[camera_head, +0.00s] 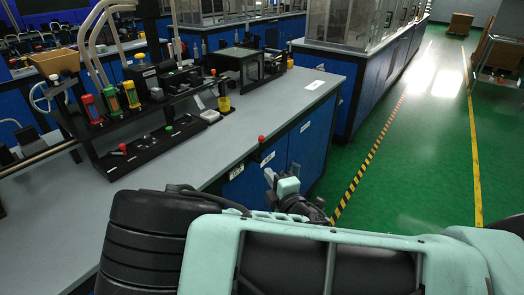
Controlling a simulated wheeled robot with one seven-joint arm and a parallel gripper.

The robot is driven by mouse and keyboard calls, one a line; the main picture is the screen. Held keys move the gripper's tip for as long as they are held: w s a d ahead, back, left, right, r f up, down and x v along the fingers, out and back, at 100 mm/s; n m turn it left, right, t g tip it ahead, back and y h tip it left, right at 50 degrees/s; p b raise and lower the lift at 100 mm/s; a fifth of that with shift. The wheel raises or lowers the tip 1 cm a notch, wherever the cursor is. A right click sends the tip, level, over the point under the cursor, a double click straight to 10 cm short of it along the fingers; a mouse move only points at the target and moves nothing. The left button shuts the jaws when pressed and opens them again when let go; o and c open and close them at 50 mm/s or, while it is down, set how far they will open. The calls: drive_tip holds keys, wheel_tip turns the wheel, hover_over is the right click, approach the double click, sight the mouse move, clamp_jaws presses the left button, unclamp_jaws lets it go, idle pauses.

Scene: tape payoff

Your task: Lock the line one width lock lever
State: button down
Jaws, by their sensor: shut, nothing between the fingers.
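The workbench (180,170) carries a dark machine with rollers, coloured cylinders and small knobs. A small red knob (123,147) sits on the black lower base at the machine's near end, and another red knob (261,138) sits at the bench's right edge. I cannot tell which part is the line one width lock lever; it is too small to make out. My gripper (270,178) is beside the bench's blue front, right of and below the edge knob, apart from the machine. It looks shut and empty, with its fingertips small and partly hidden by my arm.
Blue cabinets with labels form the bench front. A glass-sided box (237,66) and a yellow cup (224,104) stand on the bench. A second bench (335,55) stands behind. The green floor (420,150) to the right is clear, with yellow and striped lines.

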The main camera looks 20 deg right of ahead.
drive_tip(key=shift+w, duration=0.1)
drive_tip(key=p, duration=0.2)
approach(261, 149)
drive_tip(key=w+a+r, duration=0.2)
drive_tip(key=w+a, duration=0.2)
drive_tip(key=shift+w+d+f+p, duration=0.15)
drive_tip(key=shift+w+d+p, duration=0.1)
drive_tip(key=shift+w+d, duration=0.35)
drive_tip(key=shift+w+d+f+p, duration=0.2)
drive_tip(key=shift+w+d, duration=0.35)
drive_tip(key=shift+w, duration=0.2)
drive_tip(key=shift+d+r, duration=0.1)
drive_tip(key=shift+w+d+m+p, duration=0.1)
drive_tip(key=shift+w+m+p, duration=0.05)
drive_tip(key=shift+m+p, duration=0.25)
